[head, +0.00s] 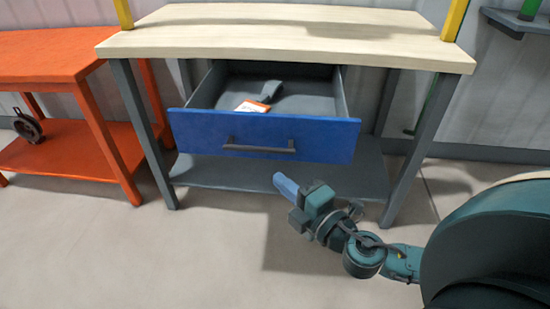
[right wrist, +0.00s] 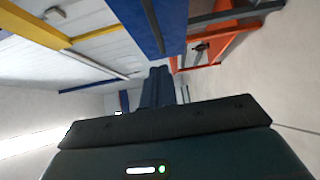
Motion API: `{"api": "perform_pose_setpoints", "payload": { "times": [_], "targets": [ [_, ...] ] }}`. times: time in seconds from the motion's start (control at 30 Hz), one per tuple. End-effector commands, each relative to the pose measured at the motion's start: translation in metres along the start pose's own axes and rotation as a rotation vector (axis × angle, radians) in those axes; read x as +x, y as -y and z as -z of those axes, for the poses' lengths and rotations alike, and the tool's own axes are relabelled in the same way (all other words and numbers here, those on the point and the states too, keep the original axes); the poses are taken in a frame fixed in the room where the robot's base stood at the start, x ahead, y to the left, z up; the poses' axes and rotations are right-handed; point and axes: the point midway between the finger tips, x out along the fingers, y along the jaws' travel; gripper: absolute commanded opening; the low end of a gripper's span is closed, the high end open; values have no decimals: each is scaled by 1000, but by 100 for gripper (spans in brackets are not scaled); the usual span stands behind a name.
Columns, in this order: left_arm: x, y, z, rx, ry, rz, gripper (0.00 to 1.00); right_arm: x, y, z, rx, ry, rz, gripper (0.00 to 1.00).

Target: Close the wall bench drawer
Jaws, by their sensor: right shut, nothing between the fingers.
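The wall bench drawer (head: 330,138) has a blue front with a dark bar handle (head: 258,149) and is pulled out from under the light wooden bench top (head: 290,35). Inside it lie a dark grey item and an orange-and-white item (head: 252,106). My right gripper (head: 284,183) is shut and empty, in front of and below the drawer front in the head view, apart from it. In the right wrist view the shut fingers (right wrist: 158,84) point toward the blue front (right wrist: 150,22), seen at a turned angle. My left gripper is not in view.
An orange table (head: 50,55) stands left of the bench, with a dark round object (head: 28,127) on its lower shelf. The bench has a grey lower shelf (head: 230,172) and grey legs. The floor in front is clear.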

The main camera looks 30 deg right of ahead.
Motion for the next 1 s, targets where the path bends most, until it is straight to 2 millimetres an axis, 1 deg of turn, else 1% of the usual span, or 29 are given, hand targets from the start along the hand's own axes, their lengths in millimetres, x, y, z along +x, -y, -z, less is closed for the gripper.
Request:
{"api": "perform_pose_setpoints", "payload": {
  "times": [0.03,0.23,0.3,0.4,0.6,1.0],
  "targets": [
    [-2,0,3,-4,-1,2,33,9,-3,0,0,0,-5,0],
    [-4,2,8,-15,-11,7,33,39,-3,0,0,0,-4,0],
    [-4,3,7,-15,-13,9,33,47,-1,-10,-5,0,-3,0],
    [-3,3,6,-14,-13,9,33,56,0,-19,-3,1,-1,0],
    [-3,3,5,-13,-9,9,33,64,0,-27,0,-1,1,0],
    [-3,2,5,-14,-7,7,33,65,0,-29,1,0,0,0]
  ]
}}
